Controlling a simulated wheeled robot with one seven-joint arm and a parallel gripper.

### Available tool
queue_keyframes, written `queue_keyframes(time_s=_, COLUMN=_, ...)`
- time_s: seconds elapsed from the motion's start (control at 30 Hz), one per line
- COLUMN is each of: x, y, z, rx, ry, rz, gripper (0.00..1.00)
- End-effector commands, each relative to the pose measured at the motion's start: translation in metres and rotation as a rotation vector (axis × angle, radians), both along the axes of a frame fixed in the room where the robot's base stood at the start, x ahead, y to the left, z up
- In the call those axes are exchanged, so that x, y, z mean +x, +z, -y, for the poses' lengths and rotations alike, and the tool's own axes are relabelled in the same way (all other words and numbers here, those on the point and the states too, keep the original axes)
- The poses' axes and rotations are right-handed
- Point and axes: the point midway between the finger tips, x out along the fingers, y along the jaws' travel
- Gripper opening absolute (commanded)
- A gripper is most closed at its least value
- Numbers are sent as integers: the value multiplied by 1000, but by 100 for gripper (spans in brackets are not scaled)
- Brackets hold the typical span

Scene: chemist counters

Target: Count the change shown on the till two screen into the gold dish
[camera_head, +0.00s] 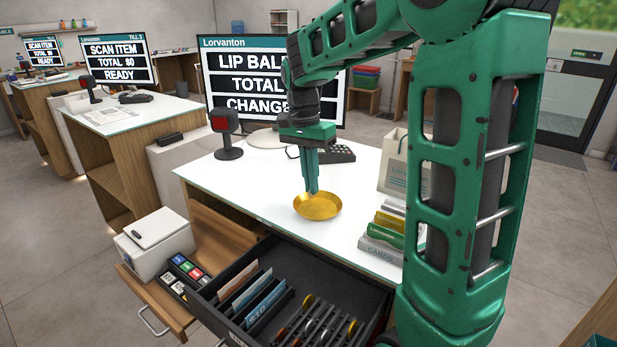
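The gold dish (318,209) sits on the white counter, and I make out no money in it. My gripper (312,190) points down at the dish's back rim, its fingers close together. I cannot tell whether they touch the dish or hold a coin. The near till screen (235,62) reads "LIP BAL...", "TOTAL" and "CHANGE". My arm hides its right part, including the amounts and any till number. The open cash drawer (345,268) below the counter has upright notes (250,290) in slots at left and coins (335,328) in narrow rows at front.
A card scanner (227,135) and a keypad (335,152) stand behind the dish. A paper bag (397,160) and a card rack (384,236) stand to its right. A white box (155,240) is left of the drawer. The counter left of the dish is clear.

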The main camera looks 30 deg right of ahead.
Motion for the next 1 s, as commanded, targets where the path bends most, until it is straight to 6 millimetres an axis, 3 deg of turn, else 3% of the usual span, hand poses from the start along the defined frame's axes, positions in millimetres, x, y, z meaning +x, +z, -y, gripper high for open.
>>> queue_keyframes(time_s=0.17, x=0, y=0, z=0, rx=0, ry=0, rz=0, gripper=0)
queue_keyframes(time_s=0.27, x=0, y=0, z=0, rx=0, ry=0, rz=0, gripper=23)
queue_keyframes(time_s=0.63, x=1, y=4, z=0, rx=-1, ry=0, rz=1, gripper=24)
queue_keyframes(time_s=0.77, x=3, y=18, z=0, rx=-1, ry=-1, rz=3, gripper=24)
queue_keyframes(time_s=1.0, x=9, y=64, z=-3, rx=-1, ry=0, rz=3, gripper=24)
